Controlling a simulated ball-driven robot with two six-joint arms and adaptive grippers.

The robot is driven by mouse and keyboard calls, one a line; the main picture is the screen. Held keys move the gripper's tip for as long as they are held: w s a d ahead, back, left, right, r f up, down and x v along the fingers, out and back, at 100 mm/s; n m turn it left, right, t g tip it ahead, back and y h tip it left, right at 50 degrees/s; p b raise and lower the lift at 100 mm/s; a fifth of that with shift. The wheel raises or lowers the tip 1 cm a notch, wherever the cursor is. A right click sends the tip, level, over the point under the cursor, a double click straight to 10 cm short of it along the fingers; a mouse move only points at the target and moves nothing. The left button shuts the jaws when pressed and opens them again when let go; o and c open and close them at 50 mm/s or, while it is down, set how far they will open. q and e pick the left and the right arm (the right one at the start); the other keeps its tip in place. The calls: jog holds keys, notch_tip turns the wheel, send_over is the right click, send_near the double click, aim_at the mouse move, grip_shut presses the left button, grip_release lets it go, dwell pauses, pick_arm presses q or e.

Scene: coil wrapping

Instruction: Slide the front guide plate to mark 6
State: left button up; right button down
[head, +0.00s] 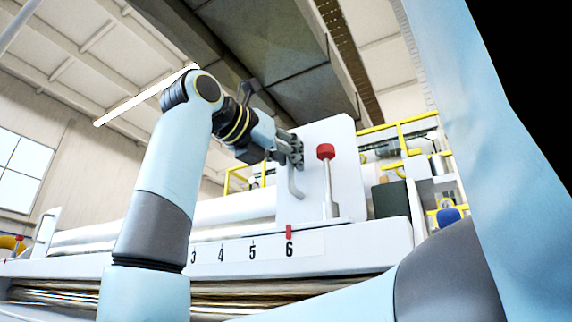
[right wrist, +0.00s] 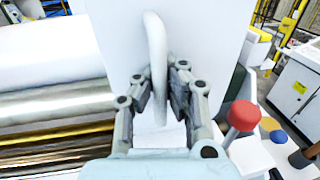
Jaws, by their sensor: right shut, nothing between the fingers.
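The front guide plate (head: 337,165) is a white upright panel with a bent grey handle (head: 296,184) on its face. A lever with a red knob (head: 325,151) stands beside the handle. A red pointer (head: 289,231) at the plate's foot sits at mark 6 (head: 289,250) on the white scale strip. My right gripper (head: 296,147) is at the upper part of the handle. In the right wrist view its fingers (right wrist: 158,92) are shut with no firm hold on the handle (right wrist: 156,50), which shows between them in the picture. My left gripper is out of view.
White rollers (head: 235,206) run behind the scale rail. A second small white plate (head: 46,228) stands at the far left. Yellow railings (head: 400,130) and other machinery stand behind on the right. In the right wrist view the red knob (right wrist: 243,115) is close right of the fingers.

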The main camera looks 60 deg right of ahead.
jog(key=shift+f, duration=0.1)
jog(key=c, duration=1.4)
grip_release()
jog(key=shift+s+a+r, duration=0.2)
jog(key=shift+s+a, duration=0.05)
jog(key=shift+a, duration=0.2)
jog(key=shift+c, duration=0.2)
jog(key=shift+o, duration=0.5)
jog(key=shift+w+d, duration=0.1)
jog(key=shift+d, duration=0.15)
jog(key=a, duration=0.7)
jog(key=shift+w+a, duration=0.25)
jog(key=shift+w, duration=0.2)
jog(key=shift+f, duration=0.1)
